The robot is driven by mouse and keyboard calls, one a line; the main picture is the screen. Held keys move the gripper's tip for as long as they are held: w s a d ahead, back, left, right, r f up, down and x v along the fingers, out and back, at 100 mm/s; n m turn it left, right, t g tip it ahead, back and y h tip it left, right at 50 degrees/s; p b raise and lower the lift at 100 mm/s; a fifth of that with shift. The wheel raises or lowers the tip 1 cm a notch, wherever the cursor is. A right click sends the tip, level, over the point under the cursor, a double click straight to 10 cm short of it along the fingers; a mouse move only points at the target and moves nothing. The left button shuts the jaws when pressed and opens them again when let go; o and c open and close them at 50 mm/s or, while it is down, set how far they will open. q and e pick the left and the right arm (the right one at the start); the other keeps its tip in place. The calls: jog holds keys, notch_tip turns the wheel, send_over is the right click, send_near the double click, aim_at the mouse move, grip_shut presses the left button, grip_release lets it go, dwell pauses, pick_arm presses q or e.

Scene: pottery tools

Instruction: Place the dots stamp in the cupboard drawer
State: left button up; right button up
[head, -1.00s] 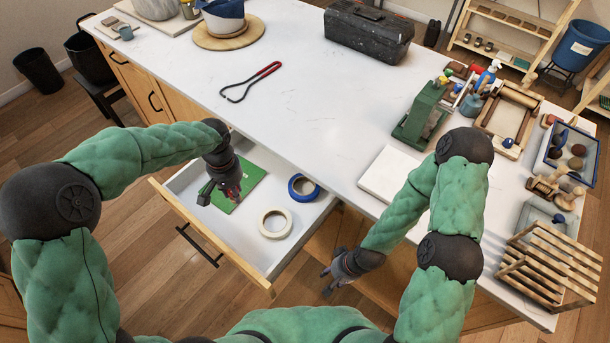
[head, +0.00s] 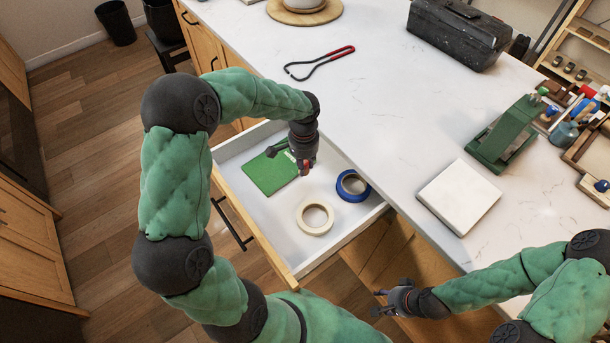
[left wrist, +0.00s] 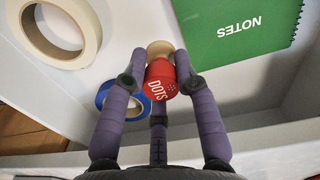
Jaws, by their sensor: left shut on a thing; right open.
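The dots stamp (left wrist: 160,80) is red with white "DOTS" lettering and a pale wooden end. My left gripper (left wrist: 163,72) is shut on it in the left wrist view, with the fingers around its sides. In the head view my left gripper (head: 305,165) is over the open cupboard drawer (head: 268,212), and the stamp is mostly hidden by the fingers. I cannot tell whether the stamp touches the drawer floor. My right gripper (head: 385,303) is open and empty, below the counter edge to the right of the drawer.
The drawer holds a green notebook (head: 270,174), a cream tape roll (head: 314,216) and a blue tape roll (head: 352,186). Its near left floor is bare. The white counter (head: 385,110) overhangs its far side. A white slab (head: 458,196) and a green tool (head: 508,135) stand on the counter.

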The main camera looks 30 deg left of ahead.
pick_arm(q)
jog(key=shift+f+b, duration=0.8)
jog(key=shift+f, duration=1.7)
jog(key=shift+f, duration=0.1)
jog(key=o, duration=1)
jog(key=shift+f, duration=0.1)
jog(key=shift+o, duration=0.2)
notch_tip(320, 180, up, 12)
jog(key=p, duration=0.3)
jog(key=shift+r+p, duration=0.2)
jog(key=shift+p, duration=0.1)
